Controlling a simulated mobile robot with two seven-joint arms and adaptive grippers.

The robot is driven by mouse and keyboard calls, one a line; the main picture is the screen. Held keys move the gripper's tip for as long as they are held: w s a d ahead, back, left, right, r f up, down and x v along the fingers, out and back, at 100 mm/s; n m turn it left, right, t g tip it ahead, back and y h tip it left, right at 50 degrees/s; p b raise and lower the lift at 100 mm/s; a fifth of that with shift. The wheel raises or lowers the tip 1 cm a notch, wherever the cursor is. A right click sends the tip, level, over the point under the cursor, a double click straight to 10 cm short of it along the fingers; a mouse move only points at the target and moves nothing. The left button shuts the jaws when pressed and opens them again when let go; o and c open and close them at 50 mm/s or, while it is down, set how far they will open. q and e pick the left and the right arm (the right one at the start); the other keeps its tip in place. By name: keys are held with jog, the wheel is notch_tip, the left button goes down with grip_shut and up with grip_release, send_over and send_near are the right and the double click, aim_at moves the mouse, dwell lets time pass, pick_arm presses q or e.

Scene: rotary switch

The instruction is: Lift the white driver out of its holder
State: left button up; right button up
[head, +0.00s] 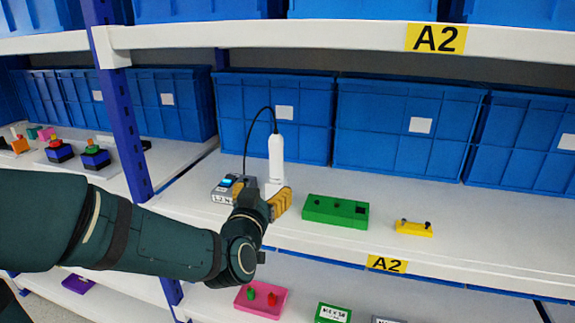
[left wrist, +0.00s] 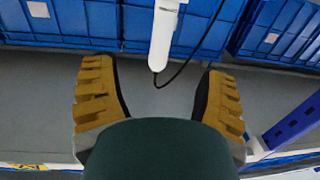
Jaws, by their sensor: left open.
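The white driver (head: 276,157) stands upright on the middle shelf, with a black cable looping from its top to a grey box. Its white holder (head: 275,187) is partly hidden behind my left gripper (head: 262,196). My left gripper has yellow finger pads and is open in front of the driver's lower part. In the left wrist view the fingers of the gripper (left wrist: 158,98) are wide apart with nothing between them. The driver (left wrist: 163,38) shows there at the top, its cable end pointing toward the gap. I see no contact. My right gripper is not in view.
The grey box (head: 228,188) with a blue display stands left of the holder. A green block (head: 335,211) and a small yellow block (head: 414,229) lie to the right. Blue bins (head: 400,130) line the back. A blue post (head: 127,130) rises at the left.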

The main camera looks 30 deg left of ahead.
aim_at(274, 164)
pick_arm(q)
jog(key=p+x, duration=0.4)
jog(key=x, duration=0.3)
jog(key=shift+w+a+p, duration=0.2)
jog(key=shift+w+p, duration=0.05)
jog(key=shift+p, duration=0.1)
jog(key=shift+r+x, duration=0.15)
jog(key=shift+x, duration=1.4)
jog(key=shift+r+x, duration=0.1)
jog(key=shift+x, duration=1.45)
jog(key=shift+a+r, duration=0.1)
grip_shut()
